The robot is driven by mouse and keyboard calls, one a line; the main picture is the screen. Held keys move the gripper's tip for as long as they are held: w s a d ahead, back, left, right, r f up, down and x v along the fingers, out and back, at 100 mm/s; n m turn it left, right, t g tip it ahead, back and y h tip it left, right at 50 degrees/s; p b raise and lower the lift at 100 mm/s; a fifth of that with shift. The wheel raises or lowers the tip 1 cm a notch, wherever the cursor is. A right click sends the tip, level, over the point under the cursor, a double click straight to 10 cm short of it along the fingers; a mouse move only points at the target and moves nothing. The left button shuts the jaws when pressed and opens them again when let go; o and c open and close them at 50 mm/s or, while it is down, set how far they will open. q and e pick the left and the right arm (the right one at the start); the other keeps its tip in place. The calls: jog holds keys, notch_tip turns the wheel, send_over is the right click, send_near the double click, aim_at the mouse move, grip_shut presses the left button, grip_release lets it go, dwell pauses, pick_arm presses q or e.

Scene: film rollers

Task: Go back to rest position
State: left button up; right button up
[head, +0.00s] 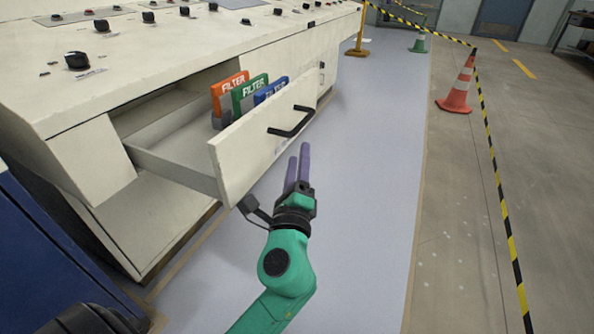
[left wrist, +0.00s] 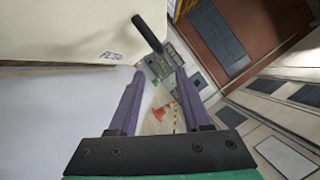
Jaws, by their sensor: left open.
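My left gripper (head: 298,154) has two purple fingers, apart and empty. It is over the pale floor, just right of the open drawer (head: 238,158) and below its black handle (head: 291,123) in the head view. In the left wrist view the left gripper (left wrist: 160,76) also shows open, with nothing between its fingers. The dark handle (left wrist: 147,34) shows beyond the fingertips there, apart from them. My right gripper is in neither view.
The drawer sticks out of a cream control console (head: 150,60) and holds orange (head: 229,93), green (head: 249,94) and blue (head: 270,90) filters. A traffic cone (head: 459,88) and striped tape (head: 494,170) stand to the right.

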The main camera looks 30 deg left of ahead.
pick_arm(q)
jog(key=v, duration=0.2)
jog(key=shift+s+d+f, duration=0.1)
jog(key=shift+s+d, duration=0.05)
jog(key=shift+s, duration=0.25)
